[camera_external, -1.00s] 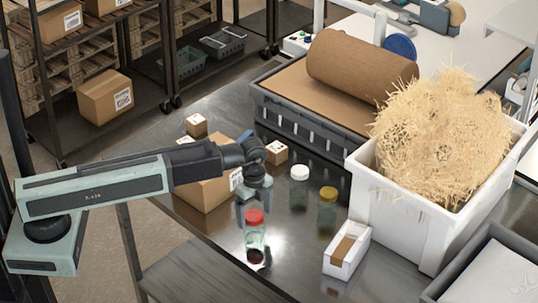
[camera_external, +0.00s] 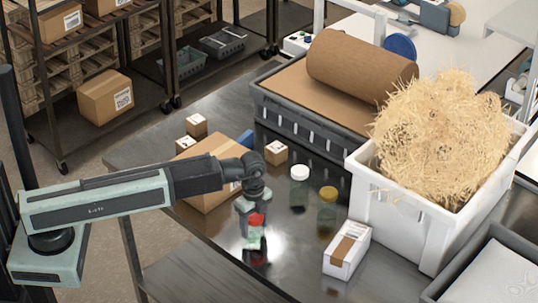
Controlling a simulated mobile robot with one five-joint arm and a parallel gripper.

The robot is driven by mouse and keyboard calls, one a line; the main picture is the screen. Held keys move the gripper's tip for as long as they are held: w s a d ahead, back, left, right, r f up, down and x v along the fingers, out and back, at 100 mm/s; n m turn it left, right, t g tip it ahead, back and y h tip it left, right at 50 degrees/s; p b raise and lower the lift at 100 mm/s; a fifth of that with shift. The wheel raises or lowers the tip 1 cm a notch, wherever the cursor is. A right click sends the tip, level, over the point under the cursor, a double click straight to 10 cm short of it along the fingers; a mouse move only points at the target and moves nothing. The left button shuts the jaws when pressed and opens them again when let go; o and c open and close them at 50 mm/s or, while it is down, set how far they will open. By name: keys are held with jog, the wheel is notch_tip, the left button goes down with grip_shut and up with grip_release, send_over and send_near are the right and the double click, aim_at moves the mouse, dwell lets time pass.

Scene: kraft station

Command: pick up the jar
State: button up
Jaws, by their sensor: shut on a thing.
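A clear glass jar with a red lid (camera_external: 254,240) stands upright near the front of the dark shiny table. My gripper (camera_external: 253,218) points down over it, with its fingers at the lid, and is shut on this jar. The fingers hide part of the lid and the upper glass. The jar appears to be at table level, with a red reflection below it. A jar with a white lid (camera_external: 299,186) and a jar with a yellow lid (camera_external: 327,205) stand to the right, apart from my gripper.
A cardboard box (camera_external: 205,190) is close behind my arm, with small boxes (camera_external: 196,125) (camera_external: 276,153) nearby. A small white box (camera_external: 347,252) and a white bin of straw (camera_external: 392,222) are to the right. The table's front edge is close.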

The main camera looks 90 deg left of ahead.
notch_tip(320, 180, up, 10)
jog(key=p, duration=1)
jog(key=shift+r, duration=0.15)
